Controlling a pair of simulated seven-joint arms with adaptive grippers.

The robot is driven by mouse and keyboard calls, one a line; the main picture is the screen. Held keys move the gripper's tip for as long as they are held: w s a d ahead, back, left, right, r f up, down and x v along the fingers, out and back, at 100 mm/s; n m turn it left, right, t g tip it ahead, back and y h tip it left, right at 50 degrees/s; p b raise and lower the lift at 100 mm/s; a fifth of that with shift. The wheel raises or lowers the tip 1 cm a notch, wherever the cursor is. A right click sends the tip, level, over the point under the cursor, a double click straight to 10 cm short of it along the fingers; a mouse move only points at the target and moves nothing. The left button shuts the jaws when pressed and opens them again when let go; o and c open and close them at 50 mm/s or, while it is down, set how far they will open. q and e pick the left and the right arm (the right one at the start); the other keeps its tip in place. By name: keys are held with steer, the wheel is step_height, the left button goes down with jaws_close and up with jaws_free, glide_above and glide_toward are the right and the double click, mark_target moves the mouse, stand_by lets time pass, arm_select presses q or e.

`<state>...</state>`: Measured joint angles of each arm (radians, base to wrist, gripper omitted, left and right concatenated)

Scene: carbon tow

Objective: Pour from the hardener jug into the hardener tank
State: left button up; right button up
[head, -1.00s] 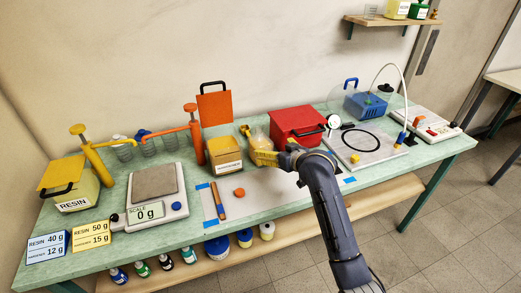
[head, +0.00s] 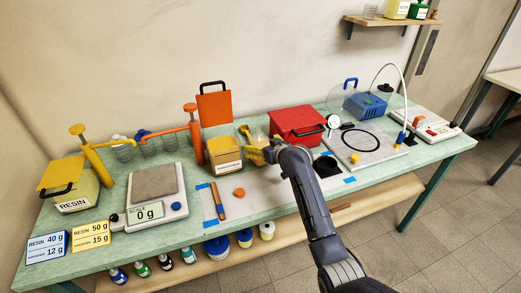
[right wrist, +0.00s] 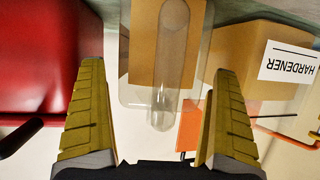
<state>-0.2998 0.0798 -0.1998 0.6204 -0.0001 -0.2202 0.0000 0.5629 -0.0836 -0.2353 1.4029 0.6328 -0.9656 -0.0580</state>
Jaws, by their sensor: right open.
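The hardener tank (head: 225,157) is a tan box with a white label, and its orange lid (head: 215,107) stands raised behind it. The clear hardener jug (head: 259,134), with amber content, stands just right of the tank, partly hidden by my gripper. My right gripper (head: 258,152) is at the near side of the jug, open. In the right wrist view the jug's upright clear handle (right wrist: 168,60) lies between the two spread yellow fingers, with nothing gripped. The tank (right wrist: 250,65) shows there on the right. My left gripper is not in view.
A red box (head: 297,124) stands close to the right of the jug. A scale (head: 154,195) reading 0 g and the resin tank (head: 75,190) are at the left. A brown stick (head: 217,200) and an orange cap (head: 239,192) lie in front on the mat.

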steer(key=shift+w+a+f, duration=0.25)
steer(key=shift+w+a, duration=0.05)
steer(key=shift+w, duration=0.3)
steer(key=c, duration=1.7)
